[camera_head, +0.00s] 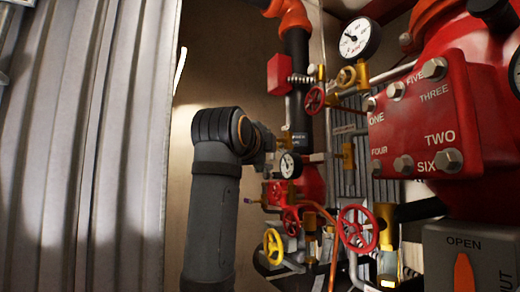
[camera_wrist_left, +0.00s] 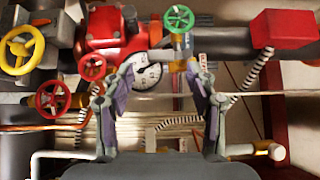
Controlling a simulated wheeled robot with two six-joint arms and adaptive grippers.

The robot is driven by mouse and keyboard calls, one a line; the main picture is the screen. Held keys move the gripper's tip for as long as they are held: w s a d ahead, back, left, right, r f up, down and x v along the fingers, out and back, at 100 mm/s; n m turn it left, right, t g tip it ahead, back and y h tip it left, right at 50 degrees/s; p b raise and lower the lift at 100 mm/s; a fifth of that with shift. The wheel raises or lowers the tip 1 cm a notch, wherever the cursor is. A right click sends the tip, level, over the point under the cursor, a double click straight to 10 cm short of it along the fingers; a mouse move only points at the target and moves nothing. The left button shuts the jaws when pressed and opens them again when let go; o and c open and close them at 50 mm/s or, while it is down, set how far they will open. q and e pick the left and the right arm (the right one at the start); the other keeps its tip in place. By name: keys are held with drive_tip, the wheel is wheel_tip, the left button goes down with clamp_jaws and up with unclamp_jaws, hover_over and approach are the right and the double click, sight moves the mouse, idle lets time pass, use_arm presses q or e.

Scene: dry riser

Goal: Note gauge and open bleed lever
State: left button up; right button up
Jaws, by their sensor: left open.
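A small white-faced gauge (camera_head: 290,165) is on the pipework just right of my left arm's wrist in the head view. In the left wrist view the gauge (camera_wrist_left: 146,78) shows between the fingers, its dial partly covered; I cannot read a value. A larger gauge (camera_head: 359,40) stands higher up at the right. My left gripper (camera_wrist_left: 160,72) is open, with nothing held and its two fingers spread in front of the pipework. In the head view it is mostly hidden by my wrist. I cannot tell which part is the bleed lever. My right gripper is not in view.
Handwheels surround the gauge: a yellow one (camera_head: 273,247), a large red one (camera_head: 358,228) and a green one (camera_wrist_left: 178,19). A red box (camera_head: 280,75) is above. A red numbered valve body (camera_head: 425,120) is at right, a corrugated metal panel (camera_head: 85,145) at left.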

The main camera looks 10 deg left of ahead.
use_arm(q)
drive_tip(key=s+a, duration=0.1)
drive_tip(key=s, duration=0.5)
drive_tip(key=shift+s, duration=0.4)
